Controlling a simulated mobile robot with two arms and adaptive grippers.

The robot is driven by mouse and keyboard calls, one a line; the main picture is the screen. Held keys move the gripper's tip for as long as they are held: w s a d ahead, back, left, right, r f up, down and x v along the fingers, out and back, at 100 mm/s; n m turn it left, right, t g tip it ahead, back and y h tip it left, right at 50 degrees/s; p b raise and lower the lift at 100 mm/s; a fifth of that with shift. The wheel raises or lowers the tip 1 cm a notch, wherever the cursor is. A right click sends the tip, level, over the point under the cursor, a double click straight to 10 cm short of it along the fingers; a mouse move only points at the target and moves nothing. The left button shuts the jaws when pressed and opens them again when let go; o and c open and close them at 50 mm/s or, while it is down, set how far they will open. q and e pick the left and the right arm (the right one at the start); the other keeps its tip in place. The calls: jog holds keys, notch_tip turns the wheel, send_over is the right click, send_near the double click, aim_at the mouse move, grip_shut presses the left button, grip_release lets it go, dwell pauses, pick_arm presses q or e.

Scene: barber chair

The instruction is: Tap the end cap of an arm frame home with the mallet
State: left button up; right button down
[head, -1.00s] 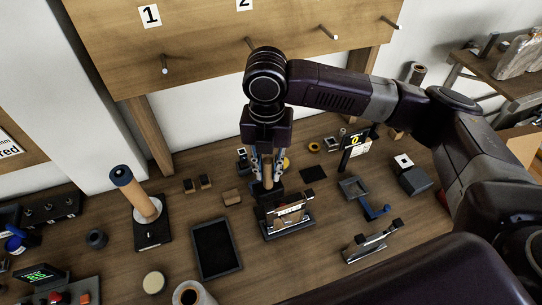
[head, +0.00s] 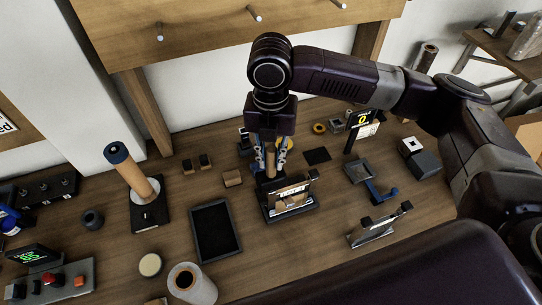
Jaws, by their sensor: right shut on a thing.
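My right gripper (head: 270,158) points down over the workbench and is shut on a wooden handle (head: 270,165), which appears to be the mallet's. The handle's lower end is partly hidden behind the fixture; I cannot make out the mallet head clearly. An arm frame (head: 291,192) stands in a black fixture (head: 293,213) just in front of the gripper. I cannot tell whether the mallet touches it, and the end cap is too small to pick out. Another arm frame (head: 376,231) stands to the right. My left gripper is not in view.
A black tray (head: 215,232) lies left of the fixture. A wooden roller on a black stand (head: 150,217), a white cup (head: 192,284) and a control box (head: 63,284) are further left. A small display (head: 362,119) and a dark block (head: 424,162) stand right.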

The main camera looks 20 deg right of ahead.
aim_at(272, 149)
jog(key=shift+f, duration=0.3)
dwell(0.4)
jog(key=shift+f, duration=0.75)
jog(key=shift+r, duration=0.1)
notch_tip(272, 149, up, 5)
jog(key=p, duration=0.5)
jog(key=shift+f, duration=0.2)
jog(key=shift+r, duration=0.7)
